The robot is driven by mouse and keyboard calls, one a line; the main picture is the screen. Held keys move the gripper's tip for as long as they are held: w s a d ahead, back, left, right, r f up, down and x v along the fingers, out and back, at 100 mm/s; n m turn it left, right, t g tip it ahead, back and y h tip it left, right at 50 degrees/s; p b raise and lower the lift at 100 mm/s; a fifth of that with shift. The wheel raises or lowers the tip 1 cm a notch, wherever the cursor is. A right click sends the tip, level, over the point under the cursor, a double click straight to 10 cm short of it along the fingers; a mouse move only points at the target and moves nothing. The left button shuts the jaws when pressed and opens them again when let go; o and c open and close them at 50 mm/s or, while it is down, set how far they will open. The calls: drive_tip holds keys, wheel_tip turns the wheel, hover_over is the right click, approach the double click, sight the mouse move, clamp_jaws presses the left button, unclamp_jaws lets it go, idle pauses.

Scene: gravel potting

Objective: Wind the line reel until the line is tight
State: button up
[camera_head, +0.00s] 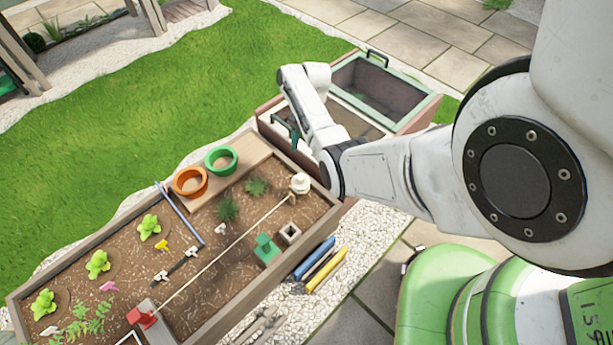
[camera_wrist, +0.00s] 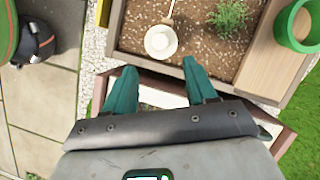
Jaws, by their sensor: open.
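The line reel (camera_head: 300,183) is a small white round piece at the right end of the soil bed. A pale line (camera_head: 222,251) runs from near it across the soil to a red block (camera_head: 141,317) at the front left. The line looks straight here, but I cannot tell how tight it is. My gripper (camera_head: 288,131) hangs beyond the bed's back right corner, apart from the reel. In the wrist view its two teal fingers (camera_wrist: 160,68) are spread and empty. The white reel (camera_wrist: 160,42) shows just past the fingertips, between them in the picture.
An orange pot (camera_head: 190,182) and a green pot (camera_head: 221,160) stand on the bed's wooden shelf. An open bin (camera_head: 380,82) stands behind. Pens (camera_head: 325,270) lie outside the bed.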

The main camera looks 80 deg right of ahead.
sight(301, 176)
drive_tip(key=b+x, duration=0.4)
drive_tip(key=x, duration=0.6)
drive_tip(key=shift+a+f, duration=0.1)
drive_tip(key=shift+a, duration=0.05)
drive_tip(key=c, duration=1)
drive_tip(key=shift+r+m+p, duration=0.3)
drive_tip(key=shift+m+p, duration=0.2)
drive_tip(key=shift+p, duration=0.35)
drive_tip(key=shift+c, duration=0.2)
drive_tip(key=shift+m+t+p, duration=0.3)
drive_tip(key=shift+t+p, duration=0.1)
drive_tip(key=shift+p, duration=0.05)
drive_tip(key=shift+f+m+p, duration=0.25)
drive_tip(key=shift+m+p, duration=0.25)
drive_tip(key=shift+m, duration=0.3)
